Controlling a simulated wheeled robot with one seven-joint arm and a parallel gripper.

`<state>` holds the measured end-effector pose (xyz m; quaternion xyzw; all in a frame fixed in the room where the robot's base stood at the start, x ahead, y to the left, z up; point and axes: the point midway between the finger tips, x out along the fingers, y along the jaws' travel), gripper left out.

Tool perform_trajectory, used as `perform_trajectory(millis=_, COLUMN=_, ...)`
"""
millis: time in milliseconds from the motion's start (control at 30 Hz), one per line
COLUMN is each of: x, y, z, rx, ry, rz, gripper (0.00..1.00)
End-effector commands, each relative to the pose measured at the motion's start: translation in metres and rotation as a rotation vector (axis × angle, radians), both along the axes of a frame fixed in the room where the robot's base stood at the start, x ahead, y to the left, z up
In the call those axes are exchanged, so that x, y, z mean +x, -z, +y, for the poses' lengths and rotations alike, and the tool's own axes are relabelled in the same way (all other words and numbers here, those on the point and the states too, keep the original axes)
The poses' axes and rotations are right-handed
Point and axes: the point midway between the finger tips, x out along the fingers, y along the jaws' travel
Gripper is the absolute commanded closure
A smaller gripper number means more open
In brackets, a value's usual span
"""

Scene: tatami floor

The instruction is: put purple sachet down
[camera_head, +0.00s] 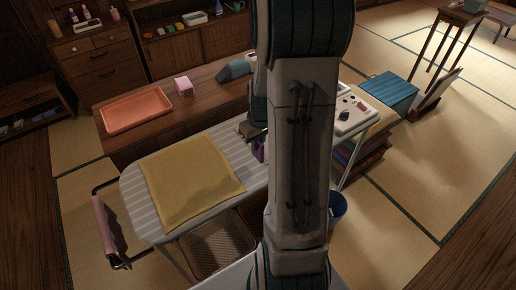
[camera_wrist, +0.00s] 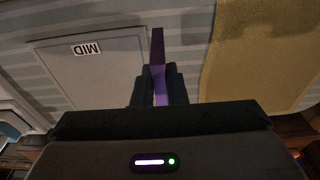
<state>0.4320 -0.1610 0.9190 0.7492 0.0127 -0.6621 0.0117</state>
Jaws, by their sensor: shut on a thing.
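The purple sachet (camera_head: 259,150) shows as a small purple patch just left of my arm, over the striped ironing board (camera_head: 142,207). My gripper (camera_wrist: 158,88) is shut on the sachet, which shows in the wrist view (camera_wrist: 157,48) as a narrow upright strip between the dark fingers. In the head view my arm hides most of my gripper and part of the sachet. I cannot tell whether the sachet touches the surface below. In the wrist view, a grey panel (camera_wrist: 95,85) marked "MID", seen upside down, lies just left of the sachet.
A yellow cloth (camera_head: 190,183) covers much of the board's left part. Behind it a wooden counter holds an orange tray (camera_head: 136,110) and a pink box (camera_head: 184,86). A white tray with small items (camera_head: 352,113), a blue box (camera_head: 386,92) and a blue bin (camera_head: 338,205) are to the right.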

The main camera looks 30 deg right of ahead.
Motion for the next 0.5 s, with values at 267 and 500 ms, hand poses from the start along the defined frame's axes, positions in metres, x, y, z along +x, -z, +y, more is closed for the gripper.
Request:
perform_trajectory(millis=267, x=-0.001, y=0.034, z=0.001, rx=0.003, ry=0.001, rz=0.004, gripper=1.00)
perform_trajectory(millis=500, x=0.000, y=0.038, z=0.000, rx=0.001, ry=0.000, rz=0.001, gripper=1.00)
